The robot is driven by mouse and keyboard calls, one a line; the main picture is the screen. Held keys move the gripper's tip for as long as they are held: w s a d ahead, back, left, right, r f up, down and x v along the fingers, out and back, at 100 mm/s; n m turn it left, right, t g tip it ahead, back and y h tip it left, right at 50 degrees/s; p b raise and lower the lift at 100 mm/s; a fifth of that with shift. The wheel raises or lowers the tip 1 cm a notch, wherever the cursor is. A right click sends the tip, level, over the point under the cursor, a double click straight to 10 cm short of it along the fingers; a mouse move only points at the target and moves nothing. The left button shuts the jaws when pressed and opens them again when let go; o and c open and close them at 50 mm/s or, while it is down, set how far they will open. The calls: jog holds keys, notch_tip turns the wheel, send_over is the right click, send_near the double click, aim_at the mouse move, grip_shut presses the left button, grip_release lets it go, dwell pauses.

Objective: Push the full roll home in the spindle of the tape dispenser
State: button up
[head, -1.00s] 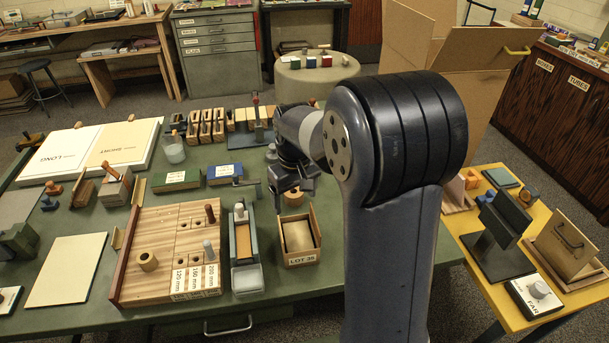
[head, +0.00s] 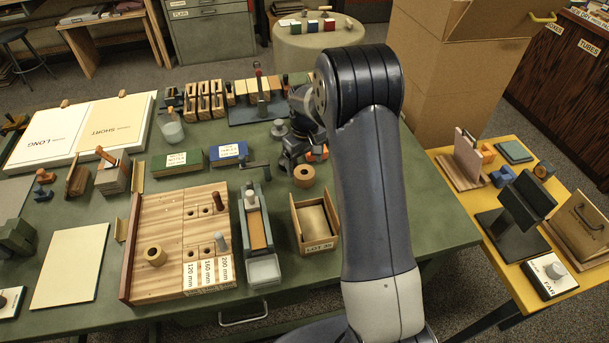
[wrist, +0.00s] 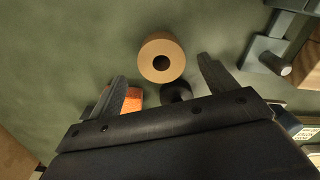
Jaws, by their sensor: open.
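A tan roll (head: 304,176) with a dark centre hole stands on the green table, just in front of my gripper (head: 298,161). In the wrist view the roll (wrist: 161,47) lies just beyond the fingertips, between their lines and apart from both. My gripper (wrist: 163,76) is open and empty. A dark round part (wrist: 176,92) shows between the fingers, and an orange part (wrist: 133,98) beside the left finger; the orange part also shows right of my gripper in the head view (head: 318,153). My gripper partly hides both, so I cannot tell whether they belong to the tape dispenser.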

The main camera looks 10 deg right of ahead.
aim_at(304, 172)
notch_tip(304, 172, down, 5)
jog(key=shift+a+r+p, duration=0.1)
jog(key=shift+r+p, duration=0.1)
jog(key=shift+p, duration=0.15)
jog(key=c, duration=1.1)
